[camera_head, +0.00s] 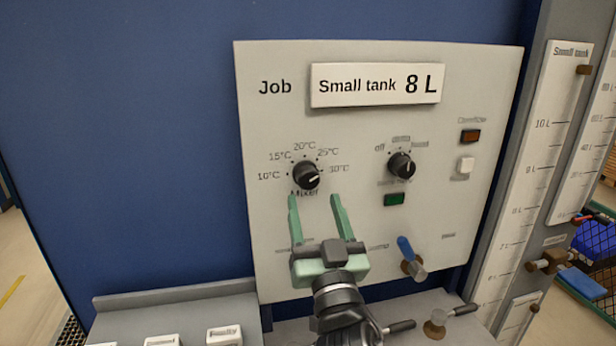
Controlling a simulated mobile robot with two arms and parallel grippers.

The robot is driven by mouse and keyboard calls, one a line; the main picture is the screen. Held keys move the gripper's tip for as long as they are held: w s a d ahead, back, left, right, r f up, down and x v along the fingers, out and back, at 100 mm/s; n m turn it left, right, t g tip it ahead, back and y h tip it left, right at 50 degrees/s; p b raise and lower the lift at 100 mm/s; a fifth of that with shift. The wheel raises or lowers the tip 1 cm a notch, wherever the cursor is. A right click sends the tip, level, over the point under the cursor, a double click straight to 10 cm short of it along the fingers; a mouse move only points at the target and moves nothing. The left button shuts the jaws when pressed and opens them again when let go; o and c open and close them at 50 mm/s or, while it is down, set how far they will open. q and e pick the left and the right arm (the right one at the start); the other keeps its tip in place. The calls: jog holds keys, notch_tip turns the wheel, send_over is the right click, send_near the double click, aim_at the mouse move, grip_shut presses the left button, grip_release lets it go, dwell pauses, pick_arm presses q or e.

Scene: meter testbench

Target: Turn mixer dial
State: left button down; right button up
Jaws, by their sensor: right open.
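The mixer dial (306,176) is a black round knob with a light pointer line, on the light grey panel (270,130). Temperature marks from 10°C to 30°C surround it, and its pointer is turned to the right, toward the 30°C mark. My right gripper (315,200) has green fingers and is open, pointing up at the panel just below the dial. The fingertips sit on either side below the knob, with nothing between them. Whether they touch the panel cannot be told. My left gripper is not in view.
A second black knob (401,165) is to the right, above a green button (394,199). A blue-handled valve (408,253) sticks out at lower right. A sign (376,86) reads "Small tank 8 L". Scaled tank gauges (536,150) stand farther right.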

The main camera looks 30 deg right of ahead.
aim_at(309, 184)
jog(key=p+x, duration=0.1)
jog(key=x, duration=0.3)
jog(key=shift+w+d+r+p, duration=0.1)
jog(key=shift+w+p, duration=0.15)
jog(key=shift+p, duration=0.15)
jog(key=shift+w+d, duration=0.2)
jog(key=shift+w, duration=0.45)
jog(key=shift+r, duration=0.1)
grip_shut()
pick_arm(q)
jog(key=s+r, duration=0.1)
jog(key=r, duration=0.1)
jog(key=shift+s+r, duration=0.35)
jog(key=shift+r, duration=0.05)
